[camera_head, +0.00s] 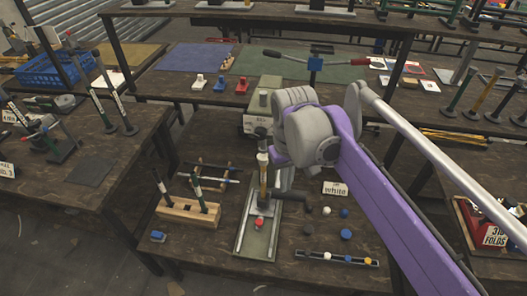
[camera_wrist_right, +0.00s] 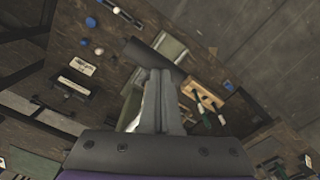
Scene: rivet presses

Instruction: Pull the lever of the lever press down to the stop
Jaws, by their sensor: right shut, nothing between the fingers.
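The press nearest my right gripper (camera_head: 284,186) has a flat base plate (camera_head: 245,240) and an upright yellowish column (camera_head: 263,172) with a dark top (camera_head: 260,132). A red piece (camera_head: 259,223) sits on its base. My right gripper is just right of the column, pointing down, shut and empty. In the right wrist view its fingertips (camera_wrist_right: 160,74) are together, close to a dark cylinder (camera_wrist_right: 152,57), which may be the lever's grip. I cannot tell whether they touch it. The lever's angle is mostly hidden by my wrist. My left gripper is not in view.
A wooden block with upright tools (camera_head: 187,211) stands left of the press. A "white" sign (camera_head: 334,188), loose knobs (camera_head: 345,234) and a strip with coloured knobs (camera_head: 337,259) lie to the right. A grey box (camera_head: 262,104) stands behind.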

